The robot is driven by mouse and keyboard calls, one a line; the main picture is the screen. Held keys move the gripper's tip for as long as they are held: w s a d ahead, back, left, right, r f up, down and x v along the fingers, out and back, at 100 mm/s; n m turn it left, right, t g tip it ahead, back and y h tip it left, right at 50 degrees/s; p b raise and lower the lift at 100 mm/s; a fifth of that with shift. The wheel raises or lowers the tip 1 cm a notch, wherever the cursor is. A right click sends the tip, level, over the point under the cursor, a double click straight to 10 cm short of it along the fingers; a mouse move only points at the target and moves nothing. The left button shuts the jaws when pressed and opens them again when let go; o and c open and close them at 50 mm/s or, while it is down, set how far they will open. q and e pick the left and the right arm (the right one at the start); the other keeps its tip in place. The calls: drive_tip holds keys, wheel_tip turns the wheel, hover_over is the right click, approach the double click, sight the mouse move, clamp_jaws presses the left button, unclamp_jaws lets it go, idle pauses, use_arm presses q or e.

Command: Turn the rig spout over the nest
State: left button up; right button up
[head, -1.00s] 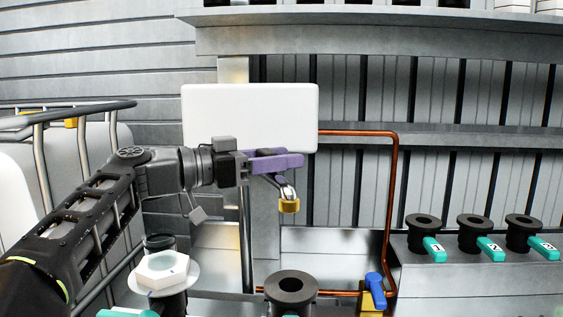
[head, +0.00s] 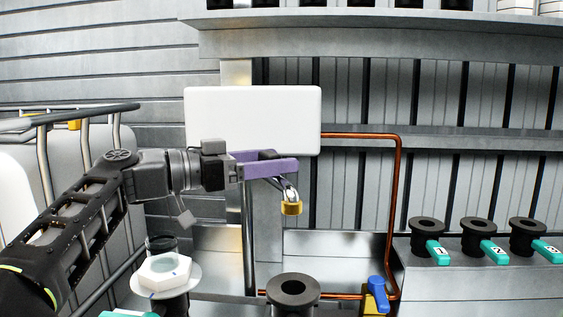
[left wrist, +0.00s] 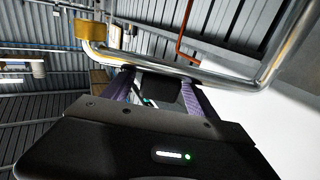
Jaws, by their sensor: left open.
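The spout (head: 291,196) is a bent silver tube with a brass tip, hanging in front of the white box (head: 253,105). In the left wrist view the shiny tube (left wrist: 160,66) runs across just beyond my fingertips. My left gripper (head: 292,168) has purple fingers and is open at the spout's upper part. In the left wrist view its fingers (left wrist: 157,80) stand apart; I cannot tell whether they touch the tube. A black ring-shaped holder (head: 294,287), perhaps the nest, stands below the spout's brass tip. My right gripper is not in view.
A copper pipe (head: 398,200) runs from the white box down to a blue-handled valve (head: 378,290). Several black rings with numbered teal handles (head: 437,252) stand on the right ledge. A white hexagonal piece (head: 160,272) sits on a round flange at the lower left.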

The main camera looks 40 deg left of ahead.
use_arm(q)
drive_tip(key=v, duration=0.5)
drive_tip(key=shift+s+a, duration=0.1)
drive_tip(key=shift+s, duration=0.2)
